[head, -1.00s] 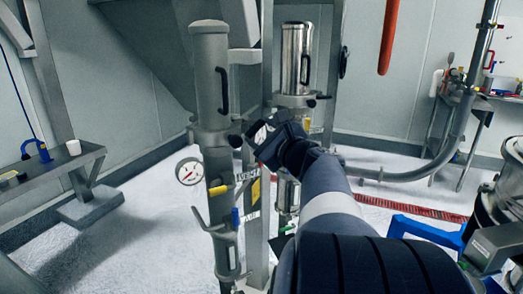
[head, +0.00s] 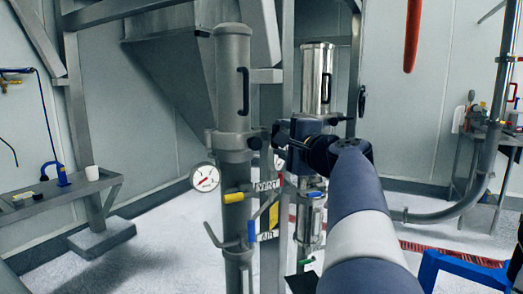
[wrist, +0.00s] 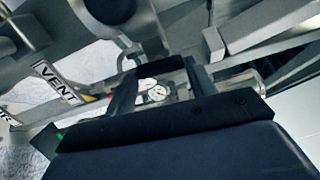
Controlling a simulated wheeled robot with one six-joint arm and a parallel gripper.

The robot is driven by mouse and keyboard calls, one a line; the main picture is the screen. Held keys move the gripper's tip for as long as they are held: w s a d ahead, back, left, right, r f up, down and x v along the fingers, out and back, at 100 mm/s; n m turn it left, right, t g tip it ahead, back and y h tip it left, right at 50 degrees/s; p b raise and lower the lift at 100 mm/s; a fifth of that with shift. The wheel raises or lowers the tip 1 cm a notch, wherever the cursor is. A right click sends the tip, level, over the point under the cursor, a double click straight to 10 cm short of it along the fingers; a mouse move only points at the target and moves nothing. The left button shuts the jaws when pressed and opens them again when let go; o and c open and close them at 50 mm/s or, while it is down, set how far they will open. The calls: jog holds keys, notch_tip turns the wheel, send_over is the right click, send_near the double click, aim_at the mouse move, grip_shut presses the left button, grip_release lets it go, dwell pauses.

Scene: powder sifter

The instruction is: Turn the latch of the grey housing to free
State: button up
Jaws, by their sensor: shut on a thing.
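The grey housing (head: 232,85) is an upright grey cylinder with a black handle, left of centre in the head view. A collar with a dark knob (head: 254,143) sits at its lower end. My gripper (head: 279,136) is just right of this collar, at about its height. It is shut on what seems to be the latch, which the fingers and wrist hide in the head view. In the wrist view my dark fingers (wrist: 156,68) reach in among grey metal parts, and the held part is not clear. The latch's angle cannot be told.
A shiny steel housing (head: 318,75) stands close behind my gripper. A pressure gauge (head: 205,177), a yellow-handled valve (head: 234,197) and a blue lever (head: 251,231) are below left. A bench (head: 40,205) stands at far left. A blue frame (head: 440,268) is at lower right.

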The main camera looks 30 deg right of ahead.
jog(key=shift+n+b, duration=0.35)
jog(key=shift+n, duration=0.25)
jog(key=o, duration=0.7)
jog(key=s, duration=1)
jog(key=shift+s+a, duration=0.4)
jog(key=shift+a, duration=0.05)
jog(key=shift+w, duration=0.1)
jog(key=w, duration=1)
jog(key=shift+w+d, duration=0.3)
jog(key=shift+d, duration=0.1)
jog(key=shift+s, duration=0.15)
